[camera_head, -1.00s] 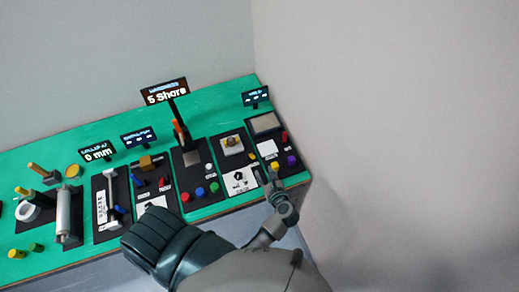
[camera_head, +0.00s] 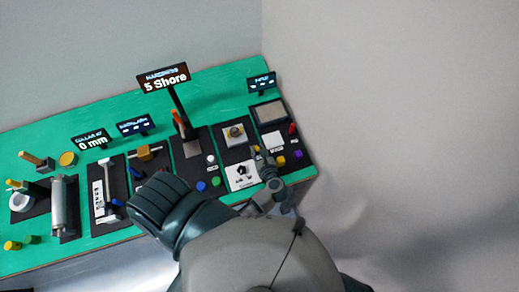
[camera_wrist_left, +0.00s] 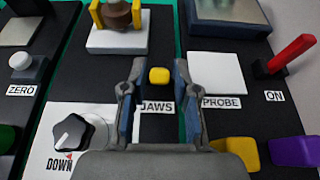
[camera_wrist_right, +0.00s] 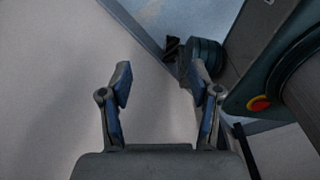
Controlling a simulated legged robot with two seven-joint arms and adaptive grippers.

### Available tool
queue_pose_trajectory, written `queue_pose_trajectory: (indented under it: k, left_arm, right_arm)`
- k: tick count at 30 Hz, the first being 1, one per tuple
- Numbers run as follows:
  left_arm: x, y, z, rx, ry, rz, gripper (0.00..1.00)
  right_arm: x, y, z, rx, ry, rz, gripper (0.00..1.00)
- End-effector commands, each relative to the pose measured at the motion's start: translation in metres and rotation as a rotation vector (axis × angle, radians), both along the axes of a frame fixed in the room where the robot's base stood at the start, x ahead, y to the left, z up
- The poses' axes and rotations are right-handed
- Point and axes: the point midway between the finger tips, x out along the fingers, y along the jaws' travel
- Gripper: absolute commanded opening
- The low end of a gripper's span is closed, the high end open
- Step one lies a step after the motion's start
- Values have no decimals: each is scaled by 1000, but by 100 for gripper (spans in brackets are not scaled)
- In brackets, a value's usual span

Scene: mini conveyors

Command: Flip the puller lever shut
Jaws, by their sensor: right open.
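A small yellow lever knob (camera_wrist_left: 159,75) labelled JAWS is on a black panel, below a white block (camera_wrist_left: 118,40) with yellow jaws around a brown round piece. My left gripper (camera_wrist_left: 157,70) is open, with one finger on each side of the knob in the left wrist view. I cannot tell if they touch it. In the head view the left gripper (camera_head: 262,158) is over the right end of the bench and hides part of the panel. My right gripper (camera_wrist_right: 163,80) is open and empty over bare floor in the right wrist view.
A black dial (camera_wrist_left: 72,133) is left of the gripper. A white PROBE pad (camera_wrist_left: 216,73), a red ON lever (camera_wrist_left: 293,54), and yellow (camera_wrist_left: 236,152) and purple (camera_wrist_left: 294,151) knobs are to the right. The green bench (camera_head: 215,92) carries several other devices and ends near the wall.

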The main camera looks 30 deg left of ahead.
Motion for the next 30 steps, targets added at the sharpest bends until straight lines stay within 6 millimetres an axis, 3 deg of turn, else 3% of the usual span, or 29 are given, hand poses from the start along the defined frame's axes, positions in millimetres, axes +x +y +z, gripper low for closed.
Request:
queue_pose_trajectory:
  k: [3, 8, 21, 30]
  left_arm:
    - [0, 0, 0, 2, 0, 1, 0]
    - [-1, -2, 1, 9, 2, 5, 0]
    - [-1, -5, 0, 3, 4, 0, 0]
    - [-1, -6, -1, 3, 5, 1, 0]
  right_arm:
    - [1, 18, 0, 21, -2, 0, 62]
    - [6, 33, 0, 40, -11, 2, 62]
    - [8, 4, 0, 6, -13, 2, 62]
    - [8, 21, 0, 25, -12, -1, 62]
